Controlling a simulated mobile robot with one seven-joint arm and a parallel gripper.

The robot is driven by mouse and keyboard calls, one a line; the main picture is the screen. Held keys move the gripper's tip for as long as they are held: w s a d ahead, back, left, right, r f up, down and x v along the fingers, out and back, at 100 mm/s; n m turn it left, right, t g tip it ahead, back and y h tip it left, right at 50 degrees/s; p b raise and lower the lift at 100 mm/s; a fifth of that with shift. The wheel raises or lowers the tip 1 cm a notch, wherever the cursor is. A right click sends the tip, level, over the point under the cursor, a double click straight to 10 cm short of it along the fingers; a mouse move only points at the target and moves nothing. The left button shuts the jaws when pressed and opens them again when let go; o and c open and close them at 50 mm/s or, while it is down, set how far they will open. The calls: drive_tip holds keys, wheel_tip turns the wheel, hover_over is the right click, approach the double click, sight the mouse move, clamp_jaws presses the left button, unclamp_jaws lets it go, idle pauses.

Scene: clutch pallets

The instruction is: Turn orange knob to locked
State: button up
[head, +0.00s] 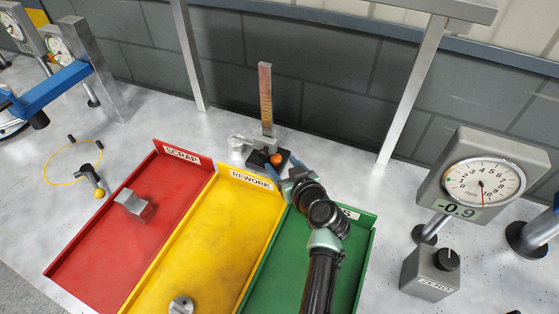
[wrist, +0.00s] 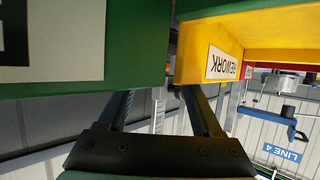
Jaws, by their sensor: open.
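The orange knob (head: 276,159) is a small round knob on the dark base of an upright gauge with a vertical scale (head: 265,98), behind the yellow rework tray. My gripper (head: 290,180) is just in front and to the right of it, low over the back ends of the yellow and green trays. In the wrist view my gripper (wrist: 157,94) shows two fingers spread apart with nothing between them. No lock marking is readable.
Red scrap tray (head: 92,238) holds a metal block (head: 134,206); yellow rework tray (head: 205,235) holds a round metal part (head: 181,306). My arm crosses the green tray (head: 362,250). A dial gauge (head: 486,184) and a black-knobbed box (head: 430,276) stand right. A post (head: 412,85) rises behind.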

sight(276, 161)
drive_tip(key=shift+x, duration=1.35)
drive_tip(key=shift+c, duration=0.3)
clamp_jaws()
